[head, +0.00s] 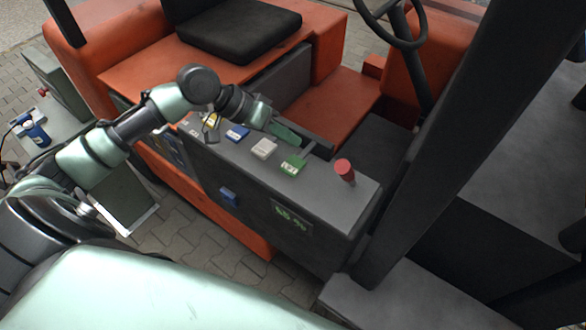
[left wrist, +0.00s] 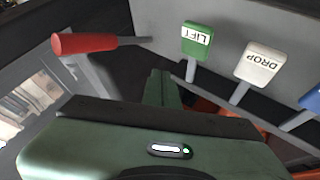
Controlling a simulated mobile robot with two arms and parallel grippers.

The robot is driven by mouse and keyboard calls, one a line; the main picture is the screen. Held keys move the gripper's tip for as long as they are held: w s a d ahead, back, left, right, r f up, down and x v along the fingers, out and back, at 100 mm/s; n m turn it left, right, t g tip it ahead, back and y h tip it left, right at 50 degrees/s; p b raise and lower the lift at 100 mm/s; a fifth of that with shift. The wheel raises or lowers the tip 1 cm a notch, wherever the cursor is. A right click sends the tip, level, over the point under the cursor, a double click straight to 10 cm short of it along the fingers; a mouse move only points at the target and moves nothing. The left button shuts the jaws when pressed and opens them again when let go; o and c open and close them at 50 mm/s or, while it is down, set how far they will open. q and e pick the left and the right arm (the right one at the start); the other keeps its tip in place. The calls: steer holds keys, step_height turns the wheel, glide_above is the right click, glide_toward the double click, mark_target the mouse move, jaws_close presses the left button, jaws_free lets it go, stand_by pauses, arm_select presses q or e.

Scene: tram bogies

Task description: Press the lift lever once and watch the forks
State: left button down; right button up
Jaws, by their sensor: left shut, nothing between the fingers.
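The lift lever has a green knob (head: 292,164) on the grey side console in the head view. In the left wrist view its green knob (left wrist: 196,38) reads LIFT. My left gripper (head: 288,135) is shut and empty, just beyond the row of knobs in the head view. In the left wrist view its closed fingers (left wrist: 160,88) are in front of the LIFT knob, with a gap in the picture; I cannot tell the exact distance. The forks are not in view. My right gripper is not in view.
A white knob (head: 264,148) marked DROP in the left wrist view, a blue knob (head: 237,132) and a yellow one (head: 211,120) stand in the row. A red handle (head: 344,169) stands at the console's right end. A dark mast post (head: 455,130) rises to the right.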

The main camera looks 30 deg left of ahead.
mark_target(291, 164)
arm_select(q)
step_height(291, 164, down, 4)
steer(key=shift+r+b, duration=0.25)
steer(key=shift+b, duration=0.95)
steer(key=shift+f, duration=1)
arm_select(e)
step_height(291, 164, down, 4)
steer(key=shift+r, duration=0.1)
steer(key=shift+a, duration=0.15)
arm_select(q)
steer(key=shift+f, duration=0.2)
steer(key=shift+f, duration=0.2)
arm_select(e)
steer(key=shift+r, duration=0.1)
arm_select(q)
steer(key=shift+f+b, duration=0.55)
steer(key=shift+f, duration=1)
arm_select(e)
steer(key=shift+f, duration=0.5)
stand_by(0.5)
